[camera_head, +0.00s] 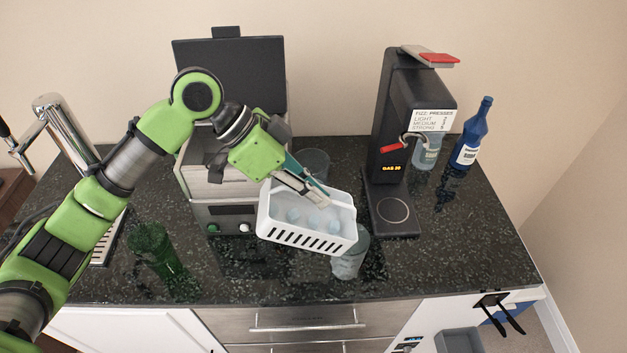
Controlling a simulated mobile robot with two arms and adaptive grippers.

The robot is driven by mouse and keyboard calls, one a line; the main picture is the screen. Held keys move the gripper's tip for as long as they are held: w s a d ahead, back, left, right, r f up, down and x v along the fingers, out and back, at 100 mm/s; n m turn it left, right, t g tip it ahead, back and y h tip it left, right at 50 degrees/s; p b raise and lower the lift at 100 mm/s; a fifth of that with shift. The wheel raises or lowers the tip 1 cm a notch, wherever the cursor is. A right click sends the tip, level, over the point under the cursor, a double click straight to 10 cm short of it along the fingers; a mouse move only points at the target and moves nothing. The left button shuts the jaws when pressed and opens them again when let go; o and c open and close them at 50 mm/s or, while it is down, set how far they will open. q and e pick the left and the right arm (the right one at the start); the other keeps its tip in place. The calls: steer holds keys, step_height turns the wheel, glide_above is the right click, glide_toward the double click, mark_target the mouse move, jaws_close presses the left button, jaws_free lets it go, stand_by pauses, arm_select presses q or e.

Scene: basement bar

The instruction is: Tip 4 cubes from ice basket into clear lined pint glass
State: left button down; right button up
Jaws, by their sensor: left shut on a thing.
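My left gripper (318,199) is shut on the white ice basket (302,240) and holds it above the counter. The basket has a slotted front wall and looks tilted down to the right. Several pale blue ice cubes (313,220) lie inside it. A clear glass (347,263) stands on the counter under the basket's right end; the basket hides part of it. I cannot tell whether it is the lined one. Another clear glass (316,160) stands behind the basket, partly hidden. My right gripper is not in view.
A green glass (160,255) stands at the front left. A grey machine with a raised black lid (230,70) is behind my arm. A black soda machine (385,130) and a blue bottle (470,145) stand right. The counter (460,250) is clear at front right.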

arm_select(q)
steer(key=shift+a+f, duration=0.15)
steer(key=shift+a, duration=0.15)
steer(key=shift+f+h, duration=0.1)
steer(key=shift+h, duration=0.2)
steer(key=a+h+b, duration=0.1)
steer(key=b, duration=0.2)
steer(key=r+h+b, duration=0.1)
steer(key=h+b, duration=0.1)
steer(key=b, duration=0.2)
steer(key=shift+a+r, duration=0.25)
steer(key=shift+a, duration=0.1)
steer(key=shift+a+r+h+b, duration=0.2)
steer(key=shift+r+h+b, duration=0.5)
steer(key=shift+h+b, duration=0.2)
steer(key=shift+r, duration=0.1)
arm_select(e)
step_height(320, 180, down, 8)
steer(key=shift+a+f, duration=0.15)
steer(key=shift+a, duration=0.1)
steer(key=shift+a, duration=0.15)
